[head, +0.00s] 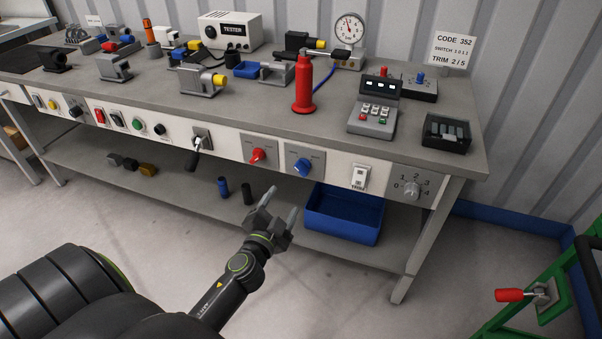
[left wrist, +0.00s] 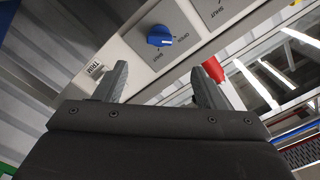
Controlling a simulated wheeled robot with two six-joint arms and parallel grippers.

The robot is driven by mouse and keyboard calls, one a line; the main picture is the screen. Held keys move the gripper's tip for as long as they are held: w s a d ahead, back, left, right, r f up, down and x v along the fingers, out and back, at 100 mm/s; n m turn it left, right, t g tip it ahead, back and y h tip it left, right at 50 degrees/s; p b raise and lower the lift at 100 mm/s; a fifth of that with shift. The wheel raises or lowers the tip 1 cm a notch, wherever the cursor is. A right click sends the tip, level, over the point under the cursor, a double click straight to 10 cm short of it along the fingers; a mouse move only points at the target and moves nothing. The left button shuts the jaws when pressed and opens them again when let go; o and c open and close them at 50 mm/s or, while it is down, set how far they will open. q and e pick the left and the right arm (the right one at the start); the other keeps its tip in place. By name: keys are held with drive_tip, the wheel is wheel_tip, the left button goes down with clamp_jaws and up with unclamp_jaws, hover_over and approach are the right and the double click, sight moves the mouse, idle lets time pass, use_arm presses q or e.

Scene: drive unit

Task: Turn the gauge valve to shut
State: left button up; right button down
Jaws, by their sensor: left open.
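A red knob (head: 258,155) and a blue knob (head: 303,166) sit on the bench's front panel. In the left wrist view the blue knob (left wrist: 159,36) has OPEN and SHUT printed around it. No label tells me which control is the gauge valve. My left gripper (head: 279,206) is open and empty, in front of and below the blue knob, apart from it. Its fingers (left wrist: 160,74) also show in the left wrist view. My right gripper is out of view.
A TRIM switch (head: 360,177) and a numbered dial (head: 411,189) are right of the blue knob. A black-handled lever (head: 193,157) hangs left of the red one. A blue bin (head: 343,214) sits on the lower shelf. A red cylinder (head: 304,85) stands on the bench.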

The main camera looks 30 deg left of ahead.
sight(300, 172)
use_arm(q)
drive_tip(key=x, duration=1.1)
drive_tip(key=shift+w, duration=0.2)
drive_tip(key=shift+x, duration=0.75)
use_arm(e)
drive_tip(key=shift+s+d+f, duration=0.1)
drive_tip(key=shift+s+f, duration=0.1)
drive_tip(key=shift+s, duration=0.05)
use_arm(q)
drive_tip(key=shift+d, duration=0.1)
drive_tip(key=c, duration=1)
